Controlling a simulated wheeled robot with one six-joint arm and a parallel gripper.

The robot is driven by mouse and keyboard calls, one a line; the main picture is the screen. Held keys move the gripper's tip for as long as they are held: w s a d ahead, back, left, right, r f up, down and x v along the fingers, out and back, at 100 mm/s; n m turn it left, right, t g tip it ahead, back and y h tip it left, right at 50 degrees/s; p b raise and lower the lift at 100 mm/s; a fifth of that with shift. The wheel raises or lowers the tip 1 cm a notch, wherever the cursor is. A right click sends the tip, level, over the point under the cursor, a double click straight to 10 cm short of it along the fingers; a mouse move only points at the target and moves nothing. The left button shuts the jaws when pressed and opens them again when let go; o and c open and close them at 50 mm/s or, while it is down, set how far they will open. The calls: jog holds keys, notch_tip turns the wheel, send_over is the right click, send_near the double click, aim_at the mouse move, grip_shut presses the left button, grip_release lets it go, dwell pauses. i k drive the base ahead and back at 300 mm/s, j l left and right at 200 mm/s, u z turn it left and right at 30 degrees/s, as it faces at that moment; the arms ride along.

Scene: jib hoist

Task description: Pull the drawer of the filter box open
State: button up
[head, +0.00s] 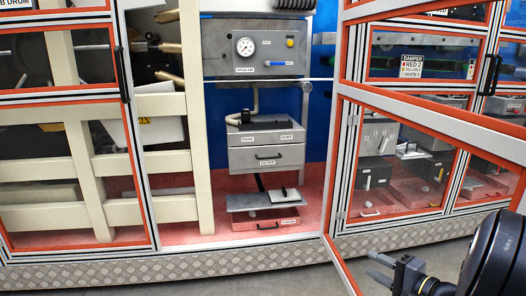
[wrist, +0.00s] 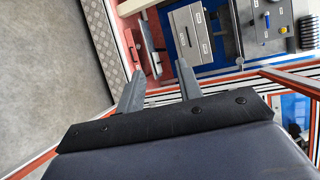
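The filter box (head: 265,135) is a grey box mounted in the bay. Its drawer (head: 255,157), labelled FILTER with a small dark handle (head: 267,157), looks shut. The box also appears turned sideways at the top of the wrist view (wrist: 193,32). My gripper (head: 378,270) is at the lower right of the head view, outside the bay and well apart from the drawer. In the wrist view its two fingers (wrist: 160,88) are spread apart with nothing between them.
A grey panel with a gauge (head: 245,47) is above the box. An orange-edged glazed door (head: 430,130) stands open on the right, near my arm. A cream frame (head: 85,140) stands left. The bay front is open.

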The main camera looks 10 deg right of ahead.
aim_at(248, 157)
jog(key=i+j, duration=0.15)
jog(key=i, duration=0.4)
jog(key=i+j, duration=0.1)
jog(key=i, duration=0.45)
jog(key=i+j, duration=0.15)
jog(key=i, duration=0.45)
jog(key=i+j, duration=0.1)
jog(key=i, duration=0.45)
